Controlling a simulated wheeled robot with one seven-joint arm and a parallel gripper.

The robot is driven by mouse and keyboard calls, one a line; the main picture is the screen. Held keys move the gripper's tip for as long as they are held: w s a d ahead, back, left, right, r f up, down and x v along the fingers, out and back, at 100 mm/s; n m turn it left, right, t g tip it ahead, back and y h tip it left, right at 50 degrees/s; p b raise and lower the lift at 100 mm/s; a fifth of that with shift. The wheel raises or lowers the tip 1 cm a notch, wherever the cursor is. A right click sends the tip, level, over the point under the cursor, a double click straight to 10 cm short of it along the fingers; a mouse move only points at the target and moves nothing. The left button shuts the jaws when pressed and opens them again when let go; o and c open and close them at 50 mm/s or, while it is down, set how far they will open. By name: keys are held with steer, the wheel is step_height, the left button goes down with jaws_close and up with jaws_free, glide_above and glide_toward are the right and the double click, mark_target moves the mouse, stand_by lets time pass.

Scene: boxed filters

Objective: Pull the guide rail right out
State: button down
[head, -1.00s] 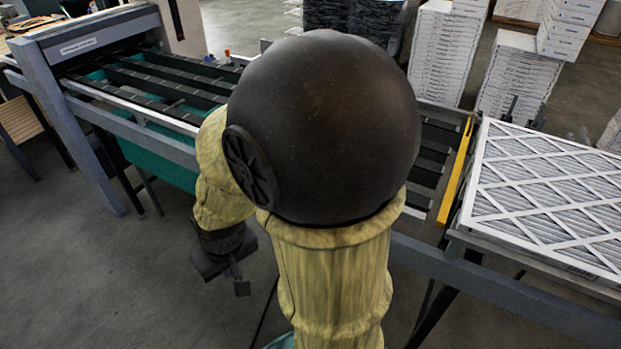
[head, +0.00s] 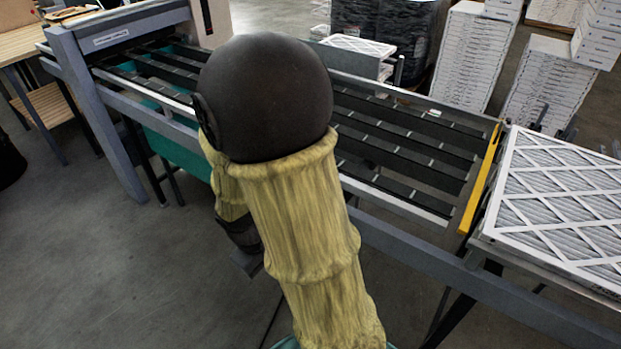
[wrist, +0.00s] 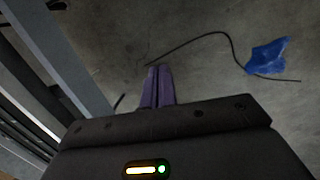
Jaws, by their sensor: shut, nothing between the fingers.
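A yellow bar (head: 480,180), which looks like the guide rail, lies across the right end of the roller conveyor (head: 415,212) in the head view. It sits beside the stack of white filters. My gripper hangs low at the conveyor's near side, well left of the yellow bar, mostly hidden behind my arm in the head view. In the wrist view my gripper's purple fingers (wrist: 158,72) are together and empty, over the grey floor. The yellow bar is not in the wrist view.
A framed machine (head: 115,40) stands at the conveyor's left end. White-framed filters (head: 560,200) lie on a stand at the right. Stacked white boxes (head: 470,60) stand behind. A dark cable (wrist: 195,40) and blue scrap (wrist: 267,56) lie on the floor. The near floor is open.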

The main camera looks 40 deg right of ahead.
steer(key=w+d+f+n+g+h+p, duration=0.2)
steer(key=w+d+f+n+h, duration=0.15)
steer(key=d+n+h, duration=0.55)
steer(key=w+d+n+t+h+p, duration=0.1)
steer(key=w+d+n+t+h, duration=0.1)
steer(key=w+n+t+h, duration=0.4)
steer(key=w+n+t, duration=0.2)
steer(key=w+n, duration=0.2)
steer(key=w, duration=0.1)
steer(key=shift+w+r+t, duration=0.2)
steer(key=shift+r+t, duration=0.1)
steer(key=shift+r, duration=0.1)
steer(key=shift+d, duration=0.15)
steer(key=p+x, duration=0.5)
steer(key=x, duration=0.9)
